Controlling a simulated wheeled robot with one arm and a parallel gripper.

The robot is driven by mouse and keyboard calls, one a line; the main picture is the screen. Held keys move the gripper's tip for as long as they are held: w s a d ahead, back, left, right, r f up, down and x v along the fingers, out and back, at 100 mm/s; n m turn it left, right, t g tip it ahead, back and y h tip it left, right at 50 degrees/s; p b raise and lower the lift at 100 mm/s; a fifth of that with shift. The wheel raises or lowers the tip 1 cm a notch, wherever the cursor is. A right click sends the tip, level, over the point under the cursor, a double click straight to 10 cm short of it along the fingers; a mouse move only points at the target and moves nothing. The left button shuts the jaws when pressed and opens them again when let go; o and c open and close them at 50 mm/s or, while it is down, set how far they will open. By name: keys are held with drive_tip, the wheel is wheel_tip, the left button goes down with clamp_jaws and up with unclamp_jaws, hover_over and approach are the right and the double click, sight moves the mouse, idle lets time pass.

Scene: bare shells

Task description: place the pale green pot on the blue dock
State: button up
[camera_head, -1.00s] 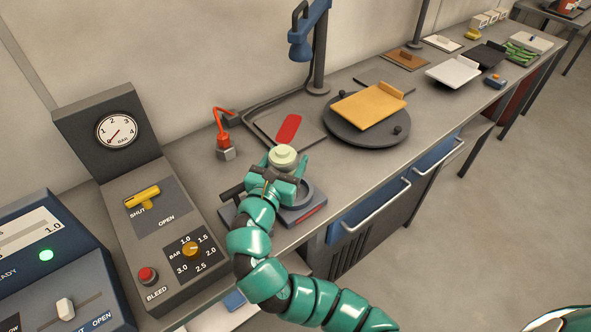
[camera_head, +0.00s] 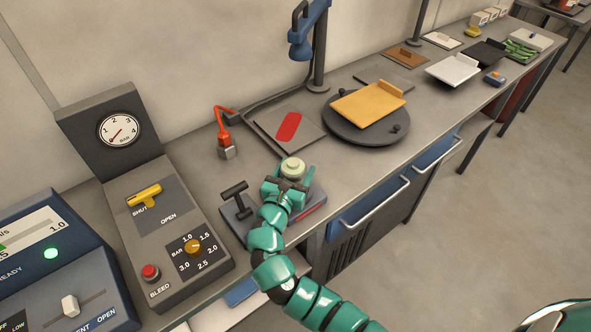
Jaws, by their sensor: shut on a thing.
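The pale green pot (camera_head: 292,168) is round with a paler knob on top. My green gripper (camera_head: 290,183) is shut on it, and the pot looks upright. They appear over the right part of a grey fixture (camera_head: 242,213) with a black T-handle and a red strip on its front. I cannot tell the gap between pot and fixture; my gripper hides most of that part. I cannot tell which thing is the blue dock. A flat blue piece (camera_head: 240,292) shows partly below the bench edge.
A grey control box with a gauge (camera_head: 121,130) stands to the left. A dark turntable (camera_head: 349,130) bearing an orange plate is at right. A lamp post (camera_head: 319,55) rises behind.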

drive_tip(key=shift+f, duration=0.1)
drive_tip(key=o, duration=1.2)
drive_tip(key=shift+s+a, duration=0.15)
drive_tip(key=shift+s, duration=0.05)
drive_tip(key=b+v, duration=0.3)
drive_tip(key=v, duration=0.8)
drive_tip(key=shift+s, duration=0.3)
